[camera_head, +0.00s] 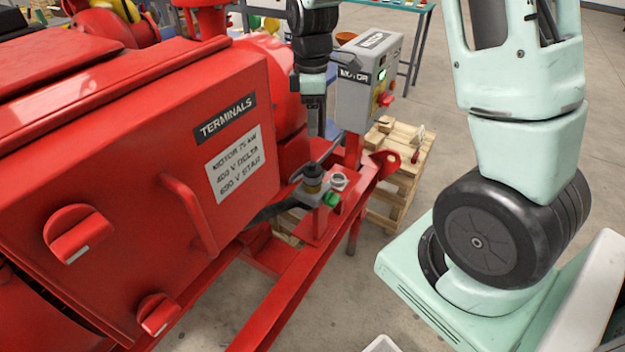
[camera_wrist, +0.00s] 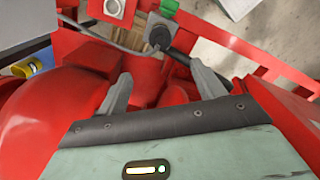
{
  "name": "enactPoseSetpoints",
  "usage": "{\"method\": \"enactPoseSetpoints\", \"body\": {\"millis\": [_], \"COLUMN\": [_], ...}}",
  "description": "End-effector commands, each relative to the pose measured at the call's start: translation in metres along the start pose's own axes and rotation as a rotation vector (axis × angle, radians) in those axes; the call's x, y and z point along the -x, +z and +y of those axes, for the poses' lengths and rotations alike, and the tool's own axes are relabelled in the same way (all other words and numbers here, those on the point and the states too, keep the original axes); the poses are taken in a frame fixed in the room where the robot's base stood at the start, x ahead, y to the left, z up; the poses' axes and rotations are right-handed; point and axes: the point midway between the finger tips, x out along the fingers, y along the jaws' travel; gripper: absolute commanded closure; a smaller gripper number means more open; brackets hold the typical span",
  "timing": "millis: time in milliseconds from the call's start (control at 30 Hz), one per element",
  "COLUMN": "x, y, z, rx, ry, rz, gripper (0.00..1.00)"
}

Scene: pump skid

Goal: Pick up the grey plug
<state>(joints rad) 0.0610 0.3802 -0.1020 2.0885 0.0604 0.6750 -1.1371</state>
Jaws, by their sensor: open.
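A dark grey, round-topped part that looks like the grey plug (camera_head: 312,177) stands on the red skid frame, beside the terminal box. A cable runs from near it. In the wrist view the plug (camera_wrist: 159,37) lies beyond the fingertips, near the top centre. My gripper (camera_head: 315,128) points down above and behind the plug in the head view. In the wrist view my gripper (camera_wrist: 160,78) has its two grey fingers spread wide with nothing between them. The fingers are apart from the plug. The plug's lower part is hard to make out.
A pale round socket (camera_head: 338,181) and a green part (camera_head: 331,199) sit close beside the plug. The red terminal box (camera_head: 235,125) stands left, and a grey motor control box (camera_head: 366,85) stands behind. A wooden pallet (camera_head: 400,170) lies on the floor at right.

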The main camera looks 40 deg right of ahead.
Motion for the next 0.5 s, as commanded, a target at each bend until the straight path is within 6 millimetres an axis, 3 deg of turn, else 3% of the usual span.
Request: {"method": "enactPoseSetpoints", "body": {"millis": [500], "x": [-0.099], "y": [0.001], "z": [-0.001], "rx": [0.004], "ry": [-0.004], "rz": [-0.003], "gripper": [0.32]}}
